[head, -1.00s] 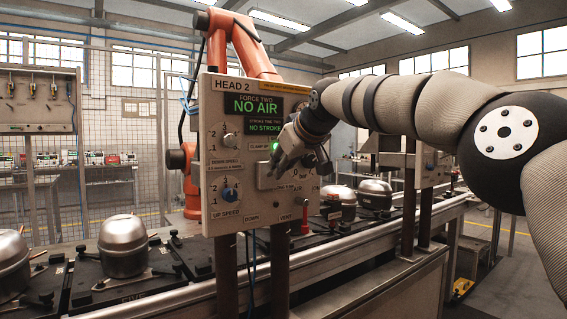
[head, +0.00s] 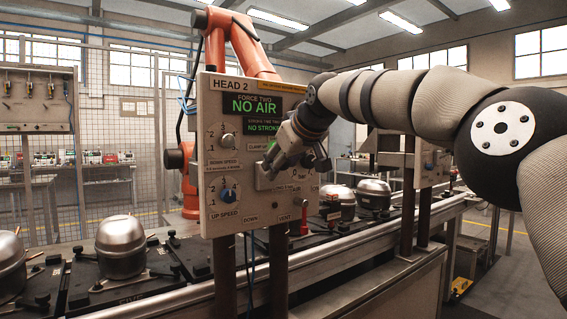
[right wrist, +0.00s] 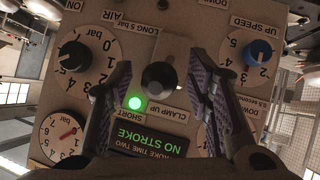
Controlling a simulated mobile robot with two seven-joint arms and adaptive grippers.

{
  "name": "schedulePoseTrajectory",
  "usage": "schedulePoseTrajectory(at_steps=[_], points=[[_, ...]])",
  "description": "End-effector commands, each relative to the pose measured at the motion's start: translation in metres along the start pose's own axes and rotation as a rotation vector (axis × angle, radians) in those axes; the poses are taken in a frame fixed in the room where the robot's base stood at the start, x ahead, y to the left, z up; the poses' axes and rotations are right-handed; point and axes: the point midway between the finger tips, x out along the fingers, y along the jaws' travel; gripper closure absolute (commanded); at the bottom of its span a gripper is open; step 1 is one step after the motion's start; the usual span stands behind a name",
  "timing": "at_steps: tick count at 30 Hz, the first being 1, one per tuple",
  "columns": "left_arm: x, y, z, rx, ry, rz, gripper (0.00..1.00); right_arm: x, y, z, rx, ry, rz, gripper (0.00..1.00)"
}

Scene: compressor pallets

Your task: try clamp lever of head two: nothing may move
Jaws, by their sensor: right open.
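The head two panel (head: 215,150) stands upright, with green displays reading NO AIR (head: 255,106) and NO STROKE (head: 264,127). The dark-knobbed clamp lever (right wrist: 160,76) shows in the right wrist view, on a plate beside the CLAMP UP label; the panel appears upside down there. My right gripper (head: 270,172) is open at the panel face and hides the lever in the head view. In the right wrist view its fingers (right wrist: 158,84) stand on either side of the lever knob; contact is not clear. A green lamp (right wrist: 135,102) is lit beside the lever. My left gripper is not in view.
The blue up-speed knob (right wrist: 258,52), black air knob (right wrist: 74,55) and a small gauge (right wrist: 62,136) sit near the fingers. A red vent handle (head: 304,218) hangs below. Metal compressor shells (head: 121,247) stand on pallets along the conveyor behind the panel.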

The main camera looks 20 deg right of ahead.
Motion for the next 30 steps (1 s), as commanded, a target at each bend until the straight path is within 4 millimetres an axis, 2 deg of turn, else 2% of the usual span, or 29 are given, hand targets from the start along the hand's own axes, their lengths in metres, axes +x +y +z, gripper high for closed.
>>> schedulePoseTrajectory(at_steps=[4,9,14,26,28,30], points=[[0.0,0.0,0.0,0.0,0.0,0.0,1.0,-0.019,0.001,-0.001,-0.002,0.002,0.001,0.54],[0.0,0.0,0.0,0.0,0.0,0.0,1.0,-0.056,0.001,-0.001,0.0,0.004,0.001,0.54],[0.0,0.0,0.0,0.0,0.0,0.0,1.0,-0.073,0.0,-0.001,0.0,0.002,0.0,0.54],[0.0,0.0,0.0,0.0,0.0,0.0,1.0,-0.075,0.0,0.0,0.0,0.001,0.0,0.54],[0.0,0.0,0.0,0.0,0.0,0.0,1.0,-0.068,-0.003,0.005,0.001,-0.009,-0.006,0.54],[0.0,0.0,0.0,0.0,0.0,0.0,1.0,-0.046,-0.014,0.026,0.003,-0.042,-0.028,0.54]])
